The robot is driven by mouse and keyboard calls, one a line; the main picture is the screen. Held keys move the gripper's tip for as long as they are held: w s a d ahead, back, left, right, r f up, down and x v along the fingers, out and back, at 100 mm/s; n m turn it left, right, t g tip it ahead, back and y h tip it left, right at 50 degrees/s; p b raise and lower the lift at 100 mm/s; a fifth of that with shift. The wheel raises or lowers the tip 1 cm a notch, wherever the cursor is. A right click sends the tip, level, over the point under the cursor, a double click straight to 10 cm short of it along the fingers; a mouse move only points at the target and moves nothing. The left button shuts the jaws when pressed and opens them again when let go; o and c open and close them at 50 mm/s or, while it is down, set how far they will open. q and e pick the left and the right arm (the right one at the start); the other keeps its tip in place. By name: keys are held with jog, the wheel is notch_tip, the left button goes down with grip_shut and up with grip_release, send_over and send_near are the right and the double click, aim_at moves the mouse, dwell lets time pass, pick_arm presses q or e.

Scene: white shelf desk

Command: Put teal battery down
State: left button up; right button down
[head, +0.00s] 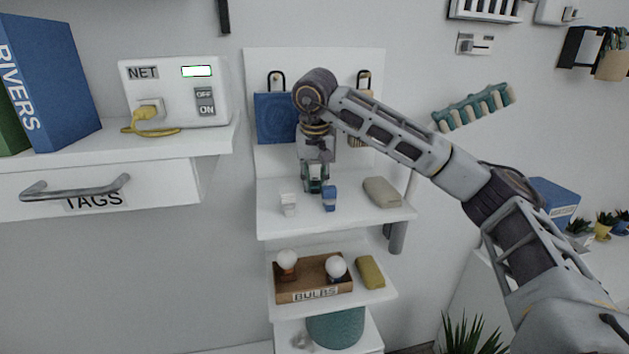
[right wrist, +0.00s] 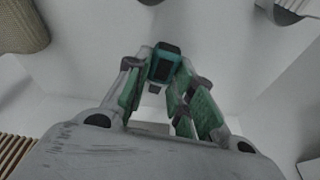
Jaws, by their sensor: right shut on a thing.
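My right gripper (head: 315,182) points down over the middle shelf (head: 345,217). In the right wrist view its green-padded fingers (right wrist: 165,85) are shut on the teal battery (right wrist: 161,66), which has a dark end. In the head view the battery is mostly hidden between the fingers, and I cannot tell whether it touches the shelf. A white battery (head: 289,204) stands on the shelf to the left of the gripper, and a blue battery (head: 329,198) stands just to its right, in front. My left gripper is not in view.
A beige block (head: 382,192) lies on the shelf's right side. A blue board (head: 273,118) hangs behind, left of my wrist. The lower shelf holds a bulbs tray (head: 313,290) and a yellow sponge (head: 370,272). The middle shelf's front strip is clear.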

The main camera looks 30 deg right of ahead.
aim_at(315, 182)
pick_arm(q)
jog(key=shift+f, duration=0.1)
pick_arm(e)
jog(key=shift+r, duration=0.15)
jog(key=shift+s+r, duration=0.15)
notch_tip(315, 182, up, 4)
jog(key=shift+r+b, duration=0.1)
jog(key=shift+b, duration=0.2)
jog(key=shift+r, duration=1.05)
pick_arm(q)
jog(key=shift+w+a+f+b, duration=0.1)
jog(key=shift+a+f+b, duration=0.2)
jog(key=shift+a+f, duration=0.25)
pick_arm(e)
jog(key=s+a, duration=0.2)
jog(key=s, duration=0.7)
jog(key=s+a, duration=0.3)
jog(key=s, duration=0.7)
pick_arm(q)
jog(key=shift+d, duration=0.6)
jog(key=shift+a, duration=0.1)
